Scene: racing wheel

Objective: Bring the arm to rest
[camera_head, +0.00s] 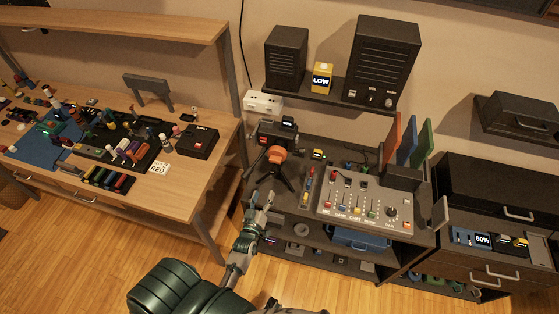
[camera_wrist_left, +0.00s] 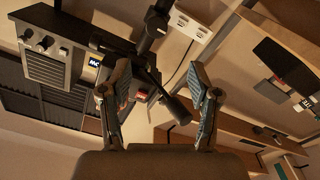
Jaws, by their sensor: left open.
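My left gripper (camera_head: 262,205) is in front of the dark desk (camera_head: 345,242), below a black tripod with an orange part (camera_head: 277,156). Its fingers are spread with nothing seen between them. In the left wrist view the two fingertips of my left gripper (camera_wrist_left: 154,85) stand apart, one on each side. The dark tripod arm shows beyond them. My dark green arm comes in from the bottom. My right gripper is not seen in either view.
A mixer panel (camera_head: 365,200) with sliders and knobs sits on the dark desk. A wooden workbench (camera_head: 215,130) with many small items stands at left. Black speakers (camera_head: 382,62) and a yellow LOW box (camera_head: 321,78) are on a shelf above. Wooden floor is clear at lower left.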

